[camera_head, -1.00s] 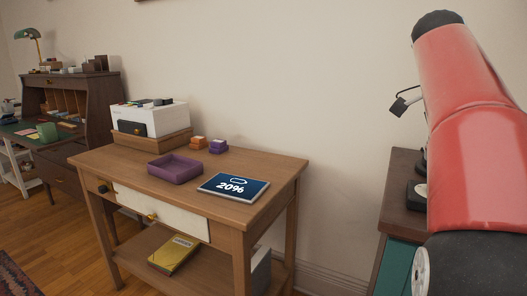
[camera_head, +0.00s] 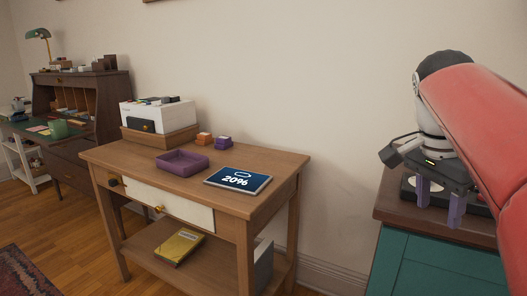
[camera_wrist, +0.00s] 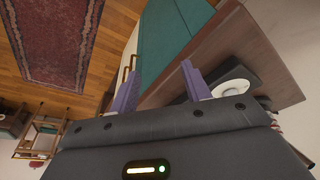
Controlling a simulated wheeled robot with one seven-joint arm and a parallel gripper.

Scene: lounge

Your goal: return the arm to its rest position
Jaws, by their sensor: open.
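My gripper (camera_head: 439,201) is at the right in the head view, at the end of my red arm. Its two purple fingers point down and stand apart, with nothing between them. It is in front of or above the dark top of the teal cabinet (camera_head: 436,262); the exact gap cannot be told. In the wrist view the fingers of my gripper (camera_wrist: 158,88) are spread and empty, with the cabinet's dark top (camera_wrist: 262,58) and teal side beyond them.
A wooden table (camera_head: 135,160) stands in the middle with a purple tray (camera_head: 183,170), a tablet reading 20% (camera_head: 238,180) and a white box (camera_head: 160,115). A dark desk (camera_head: 95,95) is at the left. A patterned rug (camera_wrist: 58,40) lies on the floor. Wall space between table and cabinet is bare.

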